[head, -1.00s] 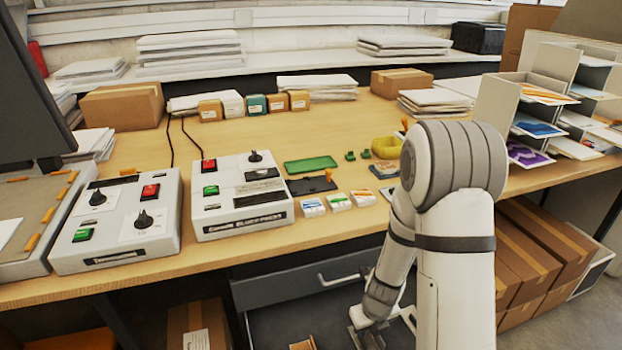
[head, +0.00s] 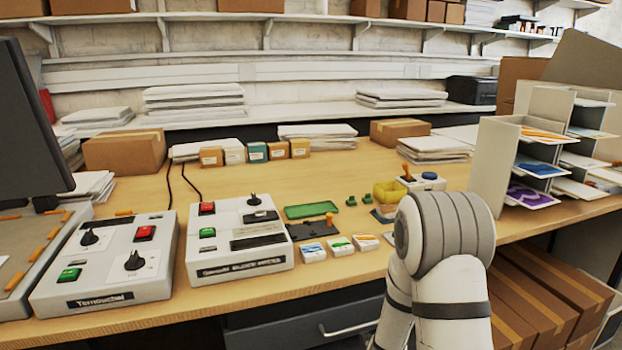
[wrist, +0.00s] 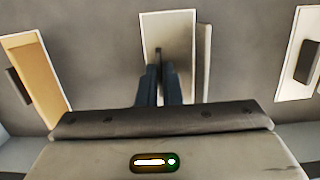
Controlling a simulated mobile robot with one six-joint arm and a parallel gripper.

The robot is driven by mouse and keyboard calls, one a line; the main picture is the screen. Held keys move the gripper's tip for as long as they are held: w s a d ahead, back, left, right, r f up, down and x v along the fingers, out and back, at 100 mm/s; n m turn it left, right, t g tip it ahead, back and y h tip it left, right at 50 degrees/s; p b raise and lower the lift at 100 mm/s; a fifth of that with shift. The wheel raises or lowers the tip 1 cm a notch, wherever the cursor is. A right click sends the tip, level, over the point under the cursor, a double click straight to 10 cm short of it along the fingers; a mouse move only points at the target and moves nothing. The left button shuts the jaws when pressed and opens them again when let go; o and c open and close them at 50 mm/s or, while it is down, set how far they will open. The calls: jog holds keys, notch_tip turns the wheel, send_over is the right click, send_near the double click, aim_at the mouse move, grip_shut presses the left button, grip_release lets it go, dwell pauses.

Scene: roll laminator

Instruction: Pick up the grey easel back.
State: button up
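The grey easel back (wrist: 178,30) is a flat grey panel with pale edges, at the top middle of the wrist view. My gripper (wrist: 161,68) is over it; its two dark fingers are close together, shut on a thin dark upright part of the panel. The fingers cover the lower part of the panel, so the contact is only partly visible. In the head view my gripper and the easel backs are hidden below the table edge and behind my arm.
A tan easel back (wrist: 32,68) lies to the left, and a pale one with a dark strut (wrist: 300,50) to the right. A narrow pale strip (wrist: 207,50) is beside the grey panel. The drawer front (head: 300,325) is under the worktable (head: 345,160).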

jog(key=shift+r+p, duration=6.6)
jog(key=shift+p, duration=0.35)
grip_shut()
jog(key=shift+f, duration=0.1)
